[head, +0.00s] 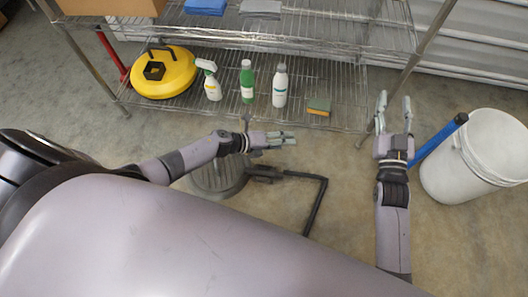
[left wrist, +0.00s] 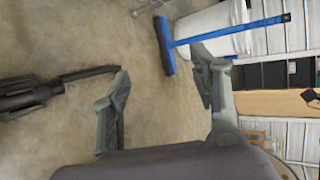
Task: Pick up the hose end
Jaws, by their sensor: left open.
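A black hose (head: 322,195) lies bent on the concrete floor, running from a thicker black fitting (head: 264,173) beside a grey round object (head: 215,182). I cannot tell for sure which part is its end. The hose also shows in the left wrist view (left wrist: 92,75), with the black fitting (left wrist: 22,98) at the left edge. My left gripper (head: 291,138) is above the floor, on the shelf side of the fitting and apart from the hose. Its fingers are spread and empty in the left wrist view (left wrist: 158,62). My right gripper (head: 394,98) is open and empty, pointing towards the rack.
A wire rack (head: 320,62) holds a yellow round container (head: 178,82), several bottles and a sponge (head: 319,105). A white bucket (head: 470,160) stands at right with a blue-handled tool (head: 435,138) against it. The floor around the hose bend is clear.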

